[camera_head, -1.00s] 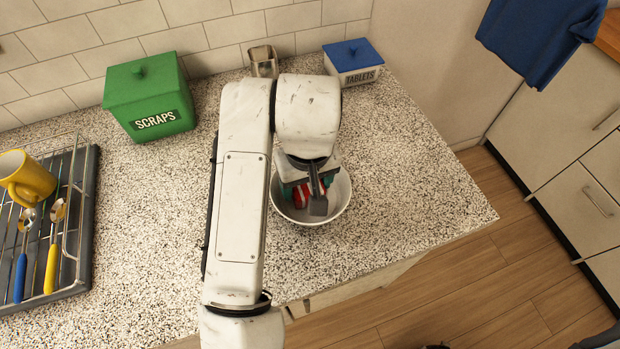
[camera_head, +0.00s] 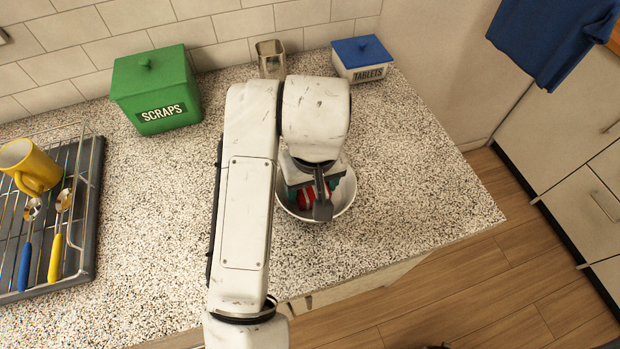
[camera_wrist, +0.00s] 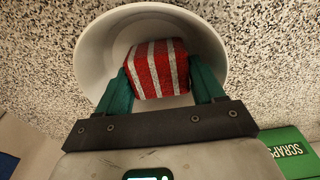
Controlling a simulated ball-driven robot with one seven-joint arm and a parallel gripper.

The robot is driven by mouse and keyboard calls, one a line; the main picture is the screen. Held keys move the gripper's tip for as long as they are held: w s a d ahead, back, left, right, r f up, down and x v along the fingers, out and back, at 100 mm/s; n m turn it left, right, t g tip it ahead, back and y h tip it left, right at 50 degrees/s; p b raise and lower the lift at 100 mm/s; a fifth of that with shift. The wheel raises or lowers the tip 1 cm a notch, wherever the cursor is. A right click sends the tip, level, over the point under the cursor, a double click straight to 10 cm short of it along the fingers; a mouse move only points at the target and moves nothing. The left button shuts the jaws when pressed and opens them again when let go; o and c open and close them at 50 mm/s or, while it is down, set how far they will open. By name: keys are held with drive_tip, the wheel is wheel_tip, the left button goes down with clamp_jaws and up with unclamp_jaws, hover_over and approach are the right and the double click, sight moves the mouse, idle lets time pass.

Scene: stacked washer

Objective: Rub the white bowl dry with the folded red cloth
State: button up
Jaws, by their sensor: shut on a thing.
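The white bowl (camera_head: 346,196) stands upright on the speckled counter, partly hidden by my arm in the head view. It also shows in the wrist view (camera_wrist: 95,55), with its inside facing the camera. My gripper (camera_wrist: 160,85) is shut on the folded red cloth (camera_wrist: 158,68), which has white stripes. The green fingers hold it from both sides, inside the bowl's rim. In the head view a bit of the red cloth (camera_head: 307,199) shows in the bowl under my gripper. Whether the cloth touches the bowl's inner wall is hard to tell.
A green SCRAPS box (camera_head: 155,90), a metal container (camera_head: 270,60) and a blue-lidded TABLETS box (camera_head: 361,60) stand along the wall. A rack (camera_head: 85,225) with a yellow mug (camera_head: 33,170) and spoons is at left. The counter right of the bowl is clear.

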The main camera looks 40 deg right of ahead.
drive_tip(key=shift+s+f, duration=0.1)
drive_tip(key=shift+s, duration=0.15)
drive_tip(key=shift+d, duration=0.1)
idle(0.3)
drive_tip(key=shift+s+d, duration=0.15)
drive_tip(key=shift+d, duration=0.2)
drive_tip(key=shift+s+d, duration=0.1)
drive_tip(key=shift+d, duration=0.2)
drive_tip(key=shift+w+d+p, duration=0.2)
drive_tip(key=shift+w+p, duration=0.25)
drive_tip(key=shift+w, duration=0.35)
drive_tip(key=shift+w+a+r, duration=0.2)
drive_tip(key=shift+w+a, duration=0.05)
drive_tip(key=shift+a, duration=0.5)
idle(0.5)
drive_tip(key=shift+s+a+f+b, duration=0.1)
drive_tip(key=shift+s+a+b, duration=0.1)
drive_tip(key=shift+s, duration=0.2)
drive_tip(key=shift+s+a+b, duration=0.1)
drive_tip(key=shift+s+b, duration=0.05)
drive_tip(key=shift+s, duration=0.25)
drive_tip(key=shift+w+d, duration=0.25)
drive_tip(key=shift+d, duration=0.35)
idle(0.7)
